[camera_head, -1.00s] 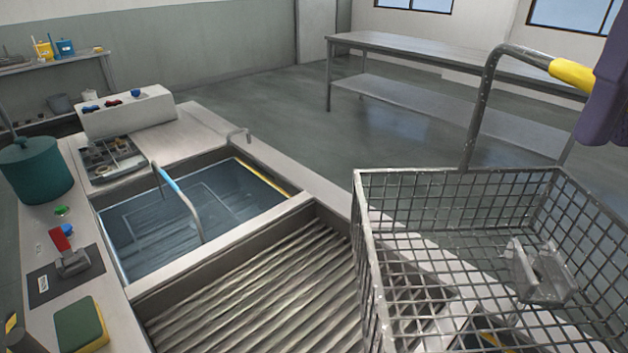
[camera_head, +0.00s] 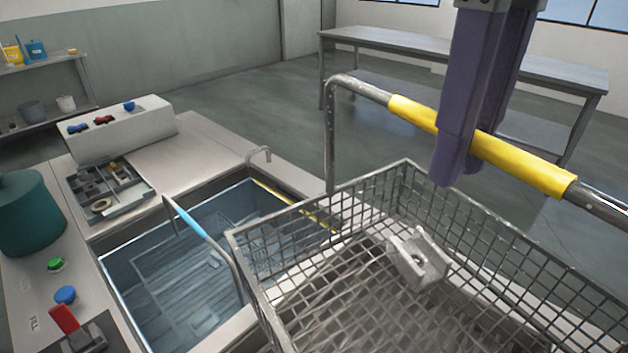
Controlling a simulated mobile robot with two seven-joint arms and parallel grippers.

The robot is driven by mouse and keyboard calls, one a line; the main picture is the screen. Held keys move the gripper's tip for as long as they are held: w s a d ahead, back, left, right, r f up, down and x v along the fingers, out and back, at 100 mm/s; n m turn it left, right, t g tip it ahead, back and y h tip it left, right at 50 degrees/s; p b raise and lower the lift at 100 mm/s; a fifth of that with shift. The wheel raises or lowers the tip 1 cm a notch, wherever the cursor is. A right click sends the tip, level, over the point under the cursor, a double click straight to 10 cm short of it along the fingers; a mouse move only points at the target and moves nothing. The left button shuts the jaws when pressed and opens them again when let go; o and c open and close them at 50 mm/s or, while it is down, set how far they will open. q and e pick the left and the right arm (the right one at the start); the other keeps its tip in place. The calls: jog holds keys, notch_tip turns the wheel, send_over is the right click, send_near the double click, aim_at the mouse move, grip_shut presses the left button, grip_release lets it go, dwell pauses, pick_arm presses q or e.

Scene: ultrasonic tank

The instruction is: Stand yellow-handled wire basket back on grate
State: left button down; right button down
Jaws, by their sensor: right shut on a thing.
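The wire basket (camera_head: 345,222) hangs in the air at the lower right, above the slatted grate (camera_head: 330,325), which shows only through its mesh. Its yellow handle (camera_head: 520,165) arches over it on a grey metal bar. My right gripper (camera_head: 456,165), with purple fingers, comes down from the top and is shut on the yellow handle. A grey metal block-like part (camera_head: 417,259) lies inside the basket. The basket's underside and its right end are out of view. My left gripper is not in view.
Left of the basket is the water-filled tank (camera_head: 170,290), with a blue-handled bar (camera_head: 190,222) standing in it. A steel table (camera_head: 450,62) stands behind.

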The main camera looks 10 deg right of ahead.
aim_at(369, 352)
jog(key=a+f+n, duration=0.1)
jog(key=f, duration=0.6)
jog(key=a+f+n+b, duration=0.1)
jog(key=f, duration=0.6)
jog(key=s+a+f+n, duration=0.1)
jog(key=f, duration=0.7)
jog(key=shift+a+f, duration=0.1)
jog(key=shift+a, duration=0.3)
jog(key=shift+b, duration=0.3)
jog(key=c, duration=0.8)
grip_release()
jog(key=shift+s+f, duration=0.1)
jog(key=shift+c, duration=0.2)
